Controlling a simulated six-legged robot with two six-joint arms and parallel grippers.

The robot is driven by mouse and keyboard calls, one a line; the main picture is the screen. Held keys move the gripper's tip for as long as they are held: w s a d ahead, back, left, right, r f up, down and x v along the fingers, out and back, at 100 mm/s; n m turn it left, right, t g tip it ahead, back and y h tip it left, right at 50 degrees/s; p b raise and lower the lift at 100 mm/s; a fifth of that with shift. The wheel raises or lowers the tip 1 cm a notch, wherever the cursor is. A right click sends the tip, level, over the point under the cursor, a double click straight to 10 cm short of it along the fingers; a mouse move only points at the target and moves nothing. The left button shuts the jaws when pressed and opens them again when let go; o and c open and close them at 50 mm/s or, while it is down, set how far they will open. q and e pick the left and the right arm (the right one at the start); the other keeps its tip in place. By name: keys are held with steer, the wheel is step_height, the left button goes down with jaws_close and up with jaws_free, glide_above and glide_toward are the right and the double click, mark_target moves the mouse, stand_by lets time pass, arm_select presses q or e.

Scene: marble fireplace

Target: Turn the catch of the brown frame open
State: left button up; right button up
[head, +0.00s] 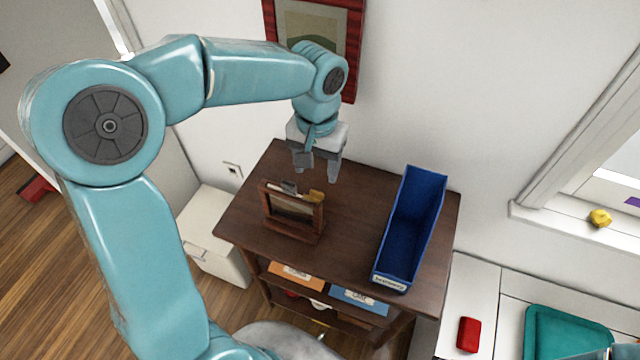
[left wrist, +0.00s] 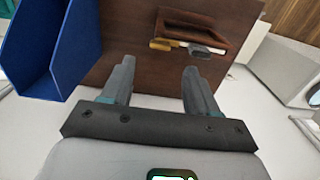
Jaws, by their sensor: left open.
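The brown frame (head: 266,212) stands on the dark wooden cabinet top, left of its middle; it also shows in the left wrist view (left wrist: 222,46). At its top edge are a brass-coloured piece (head: 314,196) and a grey piece (head: 289,187). Both show in the left wrist view, the brass one (left wrist: 162,46) beside the grey one (left wrist: 200,50). I cannot tell which of them is the catch. My left gripper (head: 319,176) is open and empty, pointing down behind and above the frame, apart from it; its two fingers (left wrist: 158,70) show in the left wrist view. My right gripper is out of view.
A tall blue bin (head: 428,192) stands on the cabinet (head: 352,210) to the right. Orange (head: 297,274) and blue (head: 360,301) labelled bins sit on the shelf below. A red-framed picture (head: 356,45) hangs behind my left arm. A teal tray (head: 535,312) lies at lower right.

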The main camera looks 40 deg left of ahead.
mark_target(317, 193)
arm_select(q)
steer(key=f, duration=0.6)
steer(key=shift+s+f, duration=0.2)
steer(key=shift+f, duration=0.2)
steer(key=shift+w+d+f, duration=0.1)
steer(key=shift+w+f, duration=0.05)
steer(key=shift+f, duration=0.05)
steer(key=shift+s+r, duration=0.15)
steer(key=shift+s, duration=0.25)
steer(key=shift+c, duration=0.3)
steer(key=shift+w, duration=0.3)
steer(key=c, duration=1)
steer(key=shift+s, duration=0.1)
